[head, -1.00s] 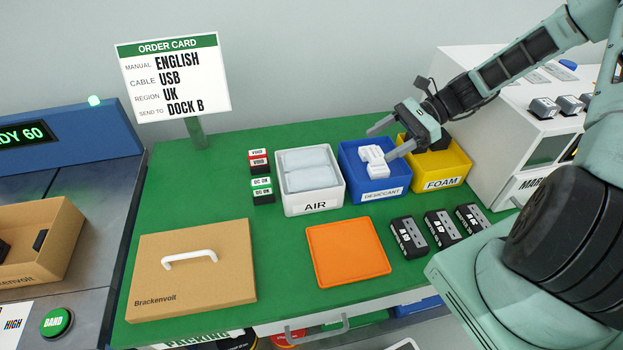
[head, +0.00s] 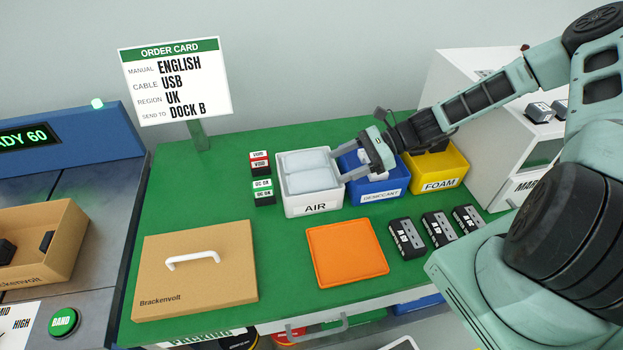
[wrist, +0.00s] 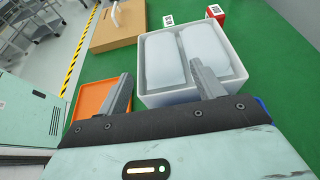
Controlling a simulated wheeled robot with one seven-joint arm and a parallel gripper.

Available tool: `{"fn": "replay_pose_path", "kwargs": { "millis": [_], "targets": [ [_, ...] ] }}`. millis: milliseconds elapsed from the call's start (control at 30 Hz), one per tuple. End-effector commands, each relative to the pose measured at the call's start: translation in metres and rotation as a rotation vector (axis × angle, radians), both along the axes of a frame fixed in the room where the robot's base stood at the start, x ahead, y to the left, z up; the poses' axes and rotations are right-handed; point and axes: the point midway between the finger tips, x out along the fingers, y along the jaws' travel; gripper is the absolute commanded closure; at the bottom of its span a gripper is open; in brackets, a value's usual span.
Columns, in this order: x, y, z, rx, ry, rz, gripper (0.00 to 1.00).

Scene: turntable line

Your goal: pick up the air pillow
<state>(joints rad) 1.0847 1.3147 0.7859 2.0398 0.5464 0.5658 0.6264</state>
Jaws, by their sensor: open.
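Two pale air pillows lie side by side in the white bin marked AIR (head: 314,209). The rear pillow (head: 303,160) and the front pillow (head: 307,180) fill most of the bin. In the wrist view the pillows show as a left one (wrist: 166,63) and a right one (wrist: 206,52). My gripper (head: 346,164) is open and empty, with its fingers over the blue DESICCANT bin, just right of the AIR bin. In the wrist view my gripper (wrist: 160,90) has its fingertips near the AIR bin's near edge, apart from the pillows.
The DESICCANT bin (head: 381,198) and yellow FOAM bin (head: 440,185) stand right of the AIR bin. Red and green label stacks (head: 262,190) stand close on its left. An orange tray (head: 347,254), black blocks (head: 407,238) and a handled cardboard lid (head: 195,272) lie in front.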

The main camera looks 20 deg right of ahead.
Motion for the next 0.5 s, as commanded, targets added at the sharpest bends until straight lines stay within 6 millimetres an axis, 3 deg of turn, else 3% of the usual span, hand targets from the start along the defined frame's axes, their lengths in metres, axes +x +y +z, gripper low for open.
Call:
{"fn": "replay_pose_path", "kwargs": {
  "millis": [300, 500],
  "targets": [
    [0.008, 0.039, -0.015, 0.001, 0.003, 0.002, 0.33],
    [0.008, 0.047, -0.024, -0.003, 0.009, 0.001, 0.33]
  ]
}}
